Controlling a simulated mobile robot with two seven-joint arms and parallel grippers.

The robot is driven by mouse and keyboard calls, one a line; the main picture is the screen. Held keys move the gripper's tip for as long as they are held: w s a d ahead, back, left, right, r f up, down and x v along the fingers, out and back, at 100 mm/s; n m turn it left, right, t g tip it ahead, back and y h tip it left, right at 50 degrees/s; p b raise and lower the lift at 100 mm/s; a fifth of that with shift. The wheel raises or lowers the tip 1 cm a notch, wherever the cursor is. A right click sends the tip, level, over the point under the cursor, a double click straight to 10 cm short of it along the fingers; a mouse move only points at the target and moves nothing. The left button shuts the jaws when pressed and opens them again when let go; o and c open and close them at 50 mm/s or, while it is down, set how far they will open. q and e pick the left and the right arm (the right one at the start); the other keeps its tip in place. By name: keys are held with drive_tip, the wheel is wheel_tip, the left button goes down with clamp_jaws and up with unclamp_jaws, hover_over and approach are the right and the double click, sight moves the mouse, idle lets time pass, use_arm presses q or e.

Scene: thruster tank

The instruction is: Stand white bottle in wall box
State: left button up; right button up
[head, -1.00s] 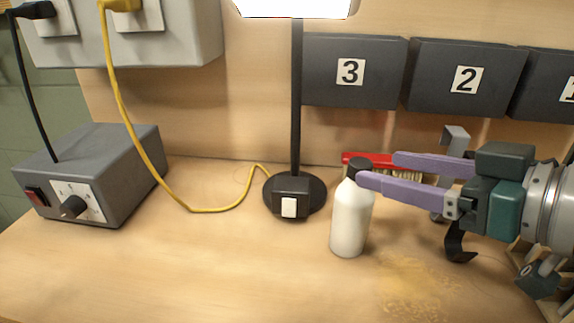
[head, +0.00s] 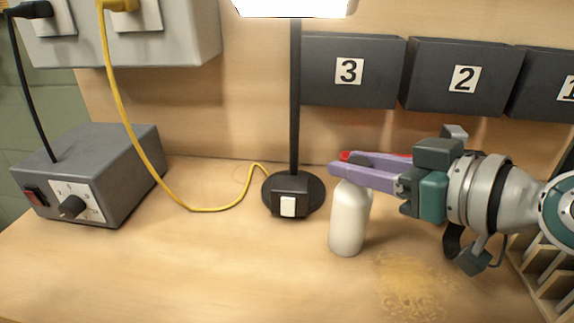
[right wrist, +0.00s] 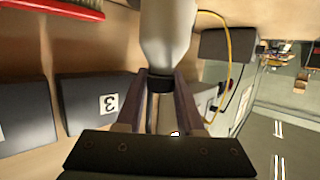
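The white bottle (head: 349,220) with a black cap (head: 359,160) stands upright on the bench, right of the lamp base. My right gripper (head: 346,162) reaches in from the right at cap height, with its purple fingers on either side of the cap. In the right wrist view the bottle (right wrist: 167,38) shows at the top, its black cap (right wrist: 160,83) between the fingertips. Whether the fingers press on it is unclear. Dark wall boxes numbered 3 (head: 325,85), 2 (head: 428,88) and 1 (head: 545,95) hang behind; their insides are hidden. My left gripper is out of view.
A lamp stand (head: 296,120) with a switch base (head: 291,185) is just left of the bottle. A yellow cable (head: 190,209) and grey power unit (head: 90,175) are at left.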

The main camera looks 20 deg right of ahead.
clamp_jaws()
idle(0.9)
